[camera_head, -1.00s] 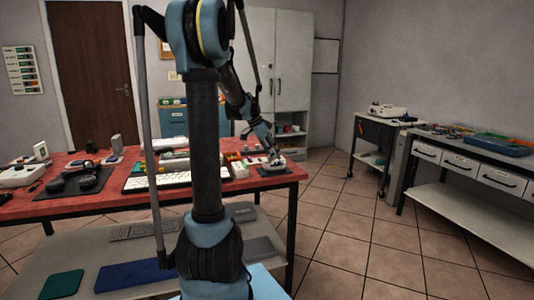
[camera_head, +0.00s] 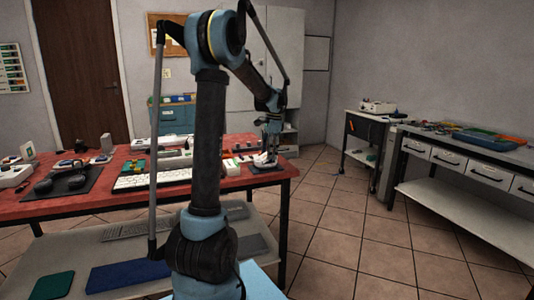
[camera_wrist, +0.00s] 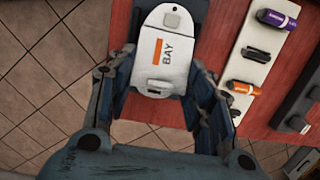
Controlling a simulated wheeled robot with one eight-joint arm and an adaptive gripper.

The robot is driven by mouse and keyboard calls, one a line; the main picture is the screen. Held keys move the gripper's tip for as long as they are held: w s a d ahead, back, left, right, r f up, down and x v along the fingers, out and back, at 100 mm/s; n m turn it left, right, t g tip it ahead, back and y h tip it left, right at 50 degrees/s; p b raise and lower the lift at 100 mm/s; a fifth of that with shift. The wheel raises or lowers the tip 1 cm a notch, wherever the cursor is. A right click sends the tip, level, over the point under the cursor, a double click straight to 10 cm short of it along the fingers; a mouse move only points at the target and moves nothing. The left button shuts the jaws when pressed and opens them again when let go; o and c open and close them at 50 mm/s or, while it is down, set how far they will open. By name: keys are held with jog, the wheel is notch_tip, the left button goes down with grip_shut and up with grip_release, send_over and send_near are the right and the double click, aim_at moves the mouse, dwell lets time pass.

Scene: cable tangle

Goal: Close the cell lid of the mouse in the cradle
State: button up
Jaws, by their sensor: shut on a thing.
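The white mouse (camera_wrist: 172,70) fills the top middle of the wrist view. It has an orange stripe, the word BAY and a small grey raised piece near its far end. My gripper (camera_wrist: 160,82) has one finger on each side of its near part and is shut on it. I cannot make out a separate lid edge or whether the lid stands open. In the head view, my gripper (camera_head: 270,150) points down over the mouse (camera_head: 263,160) at the table's right end. The cradle cannot be told apart there.
In the wrist view, a pale holder (camera_wrist: 244,75) right of the mouse carries a purple cell (camera_wrist: 277,19) and an orange cell (camera_wrist: 243,88). The red table (camera_head: 130,200) also bears a white keyboard (camera_head: 150,179) and a dark mat (camera_head: 60,188).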

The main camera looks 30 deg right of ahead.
dwell(0.4)
jog(key=o, duration=1.1)
jog(key=shift+c, duration=0.2)
notch_tip(320, 180, up, 12)
jog(key=d, duration=0.1)
jog(key=shift+s+d+f, duration=0.15)
jog(key=shift+d, duration=0.1)
